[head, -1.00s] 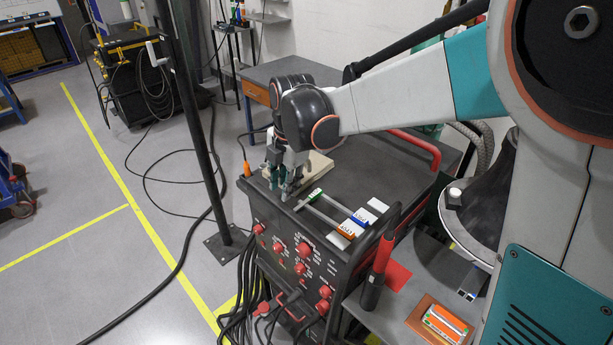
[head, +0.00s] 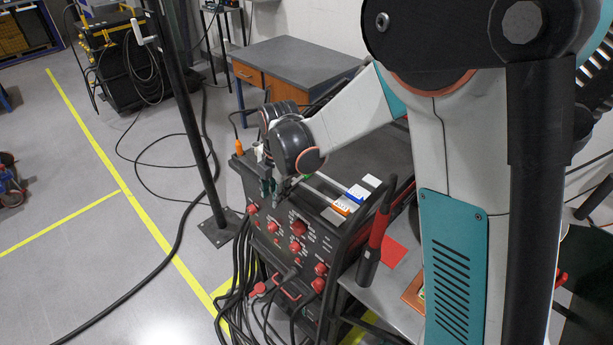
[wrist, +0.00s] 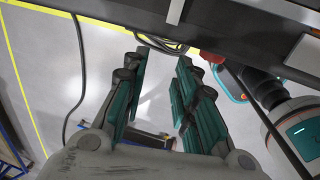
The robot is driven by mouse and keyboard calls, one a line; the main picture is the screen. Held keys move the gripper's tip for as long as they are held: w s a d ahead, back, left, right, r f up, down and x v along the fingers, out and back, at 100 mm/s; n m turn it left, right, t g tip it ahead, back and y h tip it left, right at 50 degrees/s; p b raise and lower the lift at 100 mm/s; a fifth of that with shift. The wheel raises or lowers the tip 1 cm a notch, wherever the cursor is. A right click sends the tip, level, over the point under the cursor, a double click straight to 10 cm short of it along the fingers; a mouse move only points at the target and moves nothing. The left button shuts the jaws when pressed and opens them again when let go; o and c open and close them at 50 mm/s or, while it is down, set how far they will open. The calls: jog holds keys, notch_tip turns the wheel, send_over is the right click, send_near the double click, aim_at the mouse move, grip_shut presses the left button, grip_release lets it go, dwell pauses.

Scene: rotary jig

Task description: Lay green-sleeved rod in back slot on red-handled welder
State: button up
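The welder (head: 345,240) is a black box with red knobs on its front; my arm hides part of its top. My gripper (head: 273,188) hangs at the welder's front left edge, fingers down. In the wrist view my gripper (wrist: 161,72) has its fingers apart with nothing between them, only floor beyond.
A red-and-black torch handle (head: 377,235) stands at the welder's right front. A black post (head: 190,110) rises on the left. Cables (head: 240,285) hang from the welder's front. A grey-topped table (head: 290,60) stands behind. The floor at left is mostly clear.

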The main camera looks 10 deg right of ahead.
jog(key=shift+f, duration=0.6)
jog(key=shift+f+b, duration=0.25)
jog(key=shift+b, duration=0.1)
jog(key=shift+c, duration=0.6)
grip_shut()
